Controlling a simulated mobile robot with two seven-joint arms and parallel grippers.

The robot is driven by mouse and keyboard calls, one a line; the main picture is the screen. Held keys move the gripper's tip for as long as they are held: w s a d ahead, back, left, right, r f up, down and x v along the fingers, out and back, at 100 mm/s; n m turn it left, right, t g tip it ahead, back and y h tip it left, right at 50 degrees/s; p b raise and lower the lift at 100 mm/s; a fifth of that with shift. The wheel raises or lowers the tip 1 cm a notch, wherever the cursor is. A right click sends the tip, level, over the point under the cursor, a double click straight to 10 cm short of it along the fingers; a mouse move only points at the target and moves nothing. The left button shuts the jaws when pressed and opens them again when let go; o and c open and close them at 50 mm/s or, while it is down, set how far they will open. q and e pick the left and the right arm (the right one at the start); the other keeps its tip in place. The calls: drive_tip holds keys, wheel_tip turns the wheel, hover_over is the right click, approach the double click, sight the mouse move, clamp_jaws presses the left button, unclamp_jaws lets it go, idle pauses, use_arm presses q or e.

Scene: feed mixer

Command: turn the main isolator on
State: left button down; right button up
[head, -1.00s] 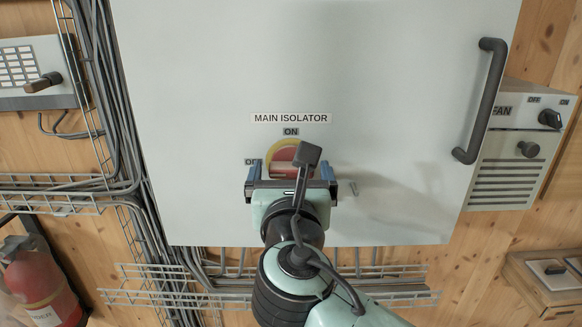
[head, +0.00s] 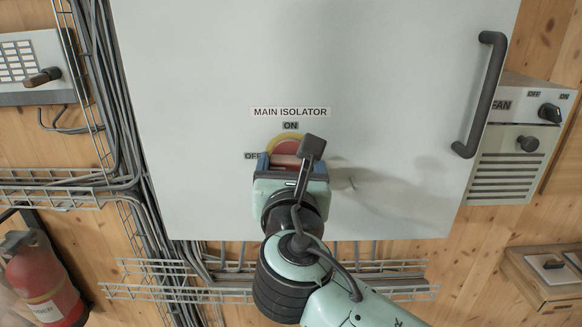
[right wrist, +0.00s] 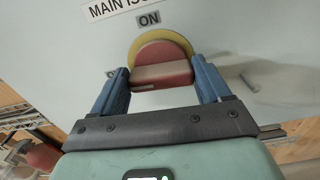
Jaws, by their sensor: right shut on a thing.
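The main isolator is a red rotary knob (head: 287,147) on a yellow disc, on a pale grey cabinet door. The labels MAIN ISOLATOR and ON stand above it, and OFF is at its left. In the right wrist view the red knob (right wrist: 161,66) has its grip bar lying roughly across, between the fingers. My right gripper (head: 290,160) is shut on the knob, with a blue finger at each end of the bar; it also shows in the right wrist view (right wrist: 162,80). The gripper hides the lower part of the knob in the head view. My left gripper is not in view.
The cabinet door (head: 400,80) has a dark vertical handle (head: 482,95) at its right. A fan box (head: 515,140) is beyond it. Cables and wire trays (head: 110,180) run along the left and below. A fire extinguisher (head: 42,280) stands at lower left.

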drive_tip(key=m, duration=0.2)
drive_tip(key=m+b, duration=0.1)
drive_tip(key=m, duration=0.2)
drive_tip(key=shift+d+f, duration=0.1)
drive_tip(key=shift+d, duration=0.1)
drive_tip(key=m+b, duration=0.2)
drive_tip(key=m, duration=0.2)
drive_tip(key=m+b, duration=0.1)
drive_tip(key=m, duration=0.3)
drive_tip(key=shift+d+f+m+b, duration=0.1)
drive_tip(key=shift+f+m+b, duration=0.05)
drive_tip(key=shift+m+b, duration=0.25)
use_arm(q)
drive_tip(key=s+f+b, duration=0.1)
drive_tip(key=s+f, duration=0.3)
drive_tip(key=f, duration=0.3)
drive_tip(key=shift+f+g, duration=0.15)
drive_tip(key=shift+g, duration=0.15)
use_arm(e)
drive_tip(key=shift+m, duration=1.8)
